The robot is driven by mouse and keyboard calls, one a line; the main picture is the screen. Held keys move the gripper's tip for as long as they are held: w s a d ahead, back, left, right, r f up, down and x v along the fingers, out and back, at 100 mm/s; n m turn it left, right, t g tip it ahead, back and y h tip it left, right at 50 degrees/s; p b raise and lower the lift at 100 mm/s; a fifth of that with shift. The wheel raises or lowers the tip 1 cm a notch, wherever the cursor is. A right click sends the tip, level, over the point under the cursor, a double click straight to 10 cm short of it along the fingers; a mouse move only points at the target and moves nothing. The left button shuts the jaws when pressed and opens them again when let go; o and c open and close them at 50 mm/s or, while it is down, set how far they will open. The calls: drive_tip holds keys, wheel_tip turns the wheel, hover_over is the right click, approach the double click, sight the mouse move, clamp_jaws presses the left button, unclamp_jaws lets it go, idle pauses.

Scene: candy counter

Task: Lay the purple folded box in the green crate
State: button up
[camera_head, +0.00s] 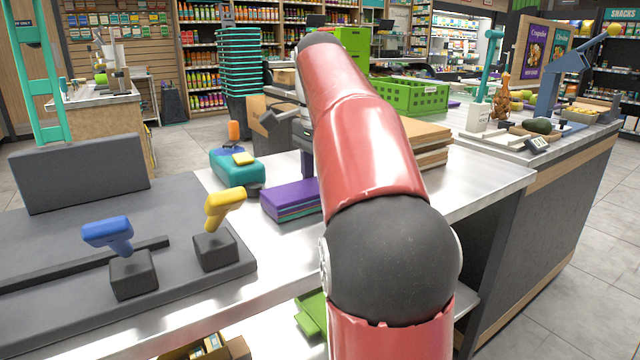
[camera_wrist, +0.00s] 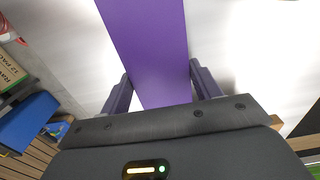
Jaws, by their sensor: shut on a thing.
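I cannot tell whether the box is lifted off the layers below. The green crate (camera_head: 424,97), with slotted walls, stands on the counter farther back, right of my arm.
A teal device (camera_head: 237,167) stands left of the stack. Yellow (camera_head: 224,203) and blue (camera_head: 107,233) scanners stand at the left. Brown flat boxes (camera_head: 428,142) lie right of my arm. A taller green container (camera_head: 352,45) is behind. The counter right of my arm has bare room.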

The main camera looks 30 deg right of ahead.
drive_tip(key=shift+f, duration=0.2)
drive_tip(key=o, duration=1.1)
drive_tip(key=shift+c, duration=0.2)
